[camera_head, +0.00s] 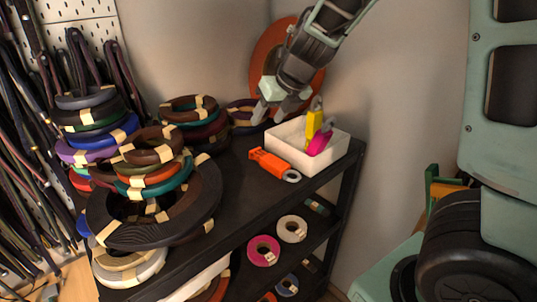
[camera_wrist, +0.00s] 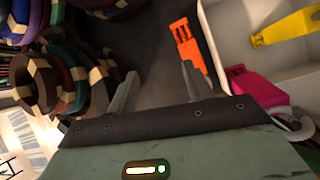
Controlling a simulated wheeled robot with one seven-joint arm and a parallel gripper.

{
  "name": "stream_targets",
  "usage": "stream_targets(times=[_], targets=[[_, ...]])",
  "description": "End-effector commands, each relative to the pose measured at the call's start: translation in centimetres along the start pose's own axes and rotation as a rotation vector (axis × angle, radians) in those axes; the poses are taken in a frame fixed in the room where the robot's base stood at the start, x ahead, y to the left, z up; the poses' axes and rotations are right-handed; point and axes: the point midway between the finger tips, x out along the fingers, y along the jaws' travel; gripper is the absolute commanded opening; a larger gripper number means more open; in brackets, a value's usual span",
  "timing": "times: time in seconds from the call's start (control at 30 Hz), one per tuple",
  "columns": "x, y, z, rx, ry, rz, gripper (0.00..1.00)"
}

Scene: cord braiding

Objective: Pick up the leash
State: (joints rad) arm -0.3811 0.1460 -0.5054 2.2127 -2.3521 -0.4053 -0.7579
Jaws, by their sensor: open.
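No single item stands out clearly as the leash. Long dark straps with looped ends (camera_head: 22,150), which look like leashes or cords, hang along the pegboard at the left of the head view. Stacked taped coils of cord (camera_head: 150,205) sit on the black shelf's left side. My gripper (camera_head: 270,114) is open and empty above the back of the shelf top, between the coils and the white tray. In the wrist view, the open fingers (camera_wrist: 158,76) have dark shelf surface between them. Coils (camera_wrist: 60,70) are to their left and an orange tool (camera_wrist: 190,48) is close to the right finger.
The white tray (camera_head: 338,152) holds yellow (camera_head: 313,122) and magenta (camera_head: 320,142) tools. The orange tool also lies in front of it in the head view (camera_head: 268,163). Tape rolls (camera_head: 263,250) sit on the lower shelf. The middle of the shelf top (camera_head: 235,190) is clear.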

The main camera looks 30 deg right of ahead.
Motion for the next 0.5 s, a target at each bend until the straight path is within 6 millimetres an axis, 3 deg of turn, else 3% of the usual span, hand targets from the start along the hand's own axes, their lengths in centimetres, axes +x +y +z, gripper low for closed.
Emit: stream_targets(times=[0.1, 0.27, 0.5], targets=[[-1.1, -2.6, -0.5, -0.150, 0.080, -0.042, 0.51], [-1.3, -4.3, -1.2, -0.240, 0.137, -0.068, 0.51], [3.0, -4.9, -2.0, -0.248, 0.146, -0.071, 0.51]])
